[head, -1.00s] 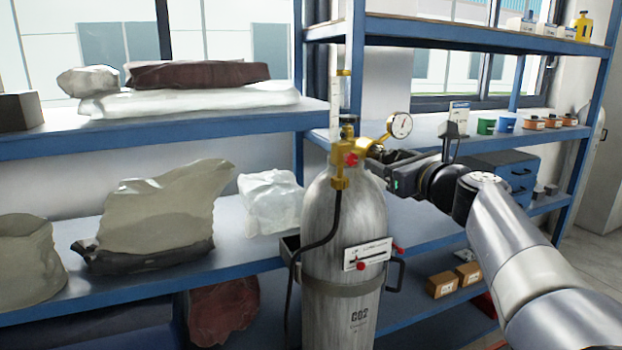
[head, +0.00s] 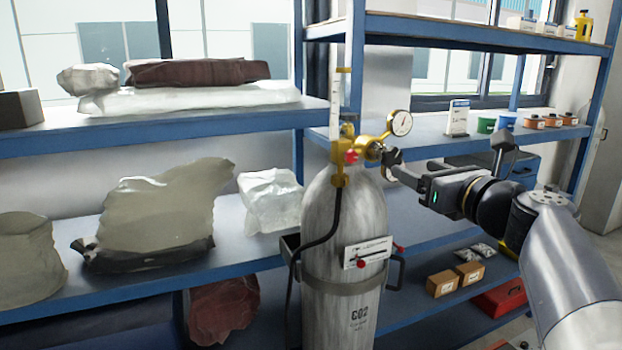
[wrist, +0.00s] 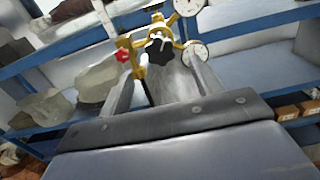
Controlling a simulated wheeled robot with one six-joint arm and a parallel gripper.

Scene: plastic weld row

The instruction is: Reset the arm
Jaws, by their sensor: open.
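My gripper (head: 412,174) is open and empty in the head view, just right of the brass regulator (head: 366,150) on top of the grey CO2 cylinder (head: 345,235). Its fingers point left toward the regulator's black knob (head: 392,157). In the wrist view, my open gripper (wrist: 158,85) has one finger on each side of the picture, with the black knob (wrist: 160,52) and brass regulator beyond, between the fingers. I see no contact with the knob. A round gauge (head: 400,122) sits above the knob, and a second one (wrist: 195,54) shows in the wrist view.
Blue shelves (head: 165,130) stand behind the cylinder, with wrapped bundles and bags (head: 160,215) at left. Open floor shows at far right.

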